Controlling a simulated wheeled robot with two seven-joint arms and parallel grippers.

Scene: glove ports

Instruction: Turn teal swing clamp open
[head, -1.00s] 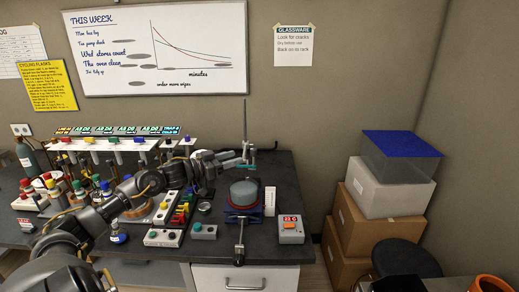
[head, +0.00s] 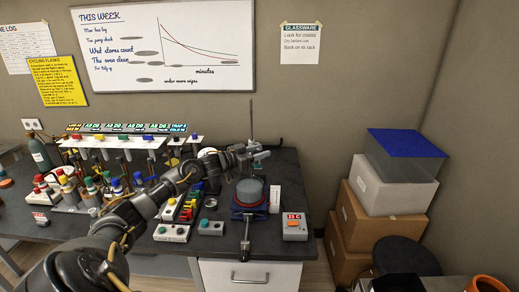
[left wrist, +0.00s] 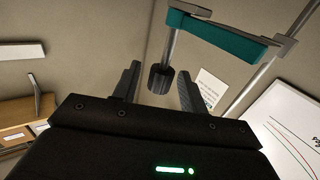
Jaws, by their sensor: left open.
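The teal swing clamp (left wrist: 222,37) crosses the top of the left wrist view, with a grey fitting at its right end on a metal rod. A thin shaft hangs from its left end and ends in a dark ribbed knob (left wrist: 160,79). My left gripper (left wrist: 156,85) is open, with one finger on each side of the knob in that view; I cannot tell whether either touches it. In the head view the left gripper (head: 245,152) is at the stand's upright rod, and the clamp (head: 262,155) shows only as a small teal piece. My right gripper is out of view.
Below the clamp, a grey round vessel (head: 249,190) sits on a blue stand. A white box with a red display (head: 294,226) stands to its right. A rack (head: 110,142) and several coloured bottles fill the bench's left side. Stacked boxes (head: 370,220) stand on the right.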

